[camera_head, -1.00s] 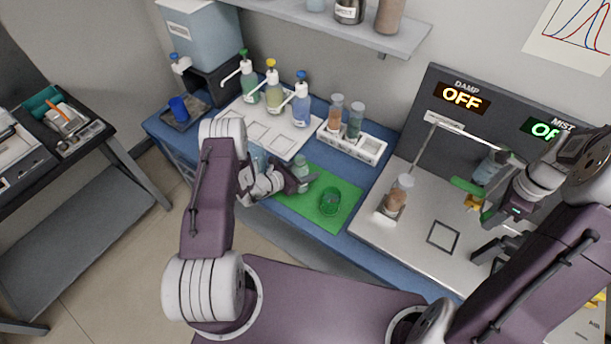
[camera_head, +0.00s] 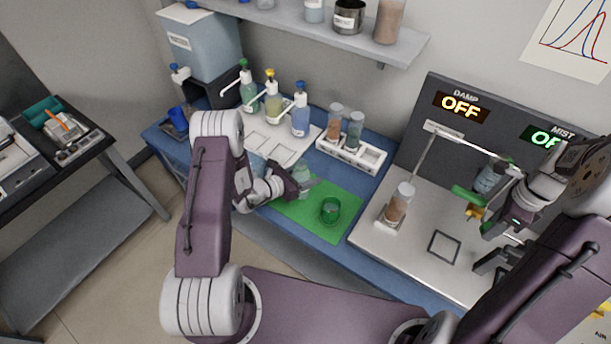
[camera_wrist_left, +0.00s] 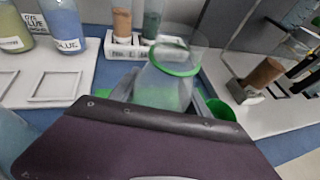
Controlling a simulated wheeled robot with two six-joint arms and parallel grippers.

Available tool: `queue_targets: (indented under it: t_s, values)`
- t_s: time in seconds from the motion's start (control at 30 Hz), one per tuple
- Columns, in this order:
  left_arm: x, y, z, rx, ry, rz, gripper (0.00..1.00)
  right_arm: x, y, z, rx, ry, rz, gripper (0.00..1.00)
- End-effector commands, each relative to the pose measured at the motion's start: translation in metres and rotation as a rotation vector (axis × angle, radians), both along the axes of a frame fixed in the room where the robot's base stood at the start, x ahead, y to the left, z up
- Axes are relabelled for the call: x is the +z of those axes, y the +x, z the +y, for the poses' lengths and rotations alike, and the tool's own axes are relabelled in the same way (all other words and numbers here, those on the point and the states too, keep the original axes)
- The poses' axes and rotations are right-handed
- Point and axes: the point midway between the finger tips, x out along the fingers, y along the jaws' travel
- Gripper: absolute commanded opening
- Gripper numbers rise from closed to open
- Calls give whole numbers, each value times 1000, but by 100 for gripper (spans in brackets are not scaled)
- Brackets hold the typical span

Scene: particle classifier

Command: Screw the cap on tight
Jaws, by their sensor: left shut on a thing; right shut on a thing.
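My left gripper (camera_head: 303,185) is shut on a clear jar (camera_head: 302,174) with a green rim, held over the green mat (camera_head: 290,208). In the left wrist view the jar (camera_wrist_left: 172,75) looks upright or slightly tilted, with its green ring near the top; I cannot tell whether a cap is seated on it. A green round cup-like piece (camera_head: 330,211) stands on the mat to the right of the jar. My right gripper (camera_head: 492,222) is near a yellow piece (camera_head: 475,213) and a green bar below a blue-grey bottle (camera_head: 488,178); its fingertips and what they grip are unclear.
A white rack (camera_head: 350,153) with filled tubes stands behind the mat. Pump bottles (camera_head: 300,115) stand on a white tray at back left. At right, a brown-filled vial (camera_head: 398,205) stands on the pale machine base (camera_head: 415,245), beneath a thin metal frame.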

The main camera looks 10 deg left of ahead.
Motion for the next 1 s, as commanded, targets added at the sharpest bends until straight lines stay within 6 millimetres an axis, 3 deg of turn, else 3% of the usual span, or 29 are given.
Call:
queue_targets:
  t_s: [0.5,1.0]
  values:
    - [36,-52,-32,-1,-1,-2,3,-10,0,0,0,0,0,0]
    - [56,-80,-49,-1,1,-2,3,-15,0,0,0,0,0,0]
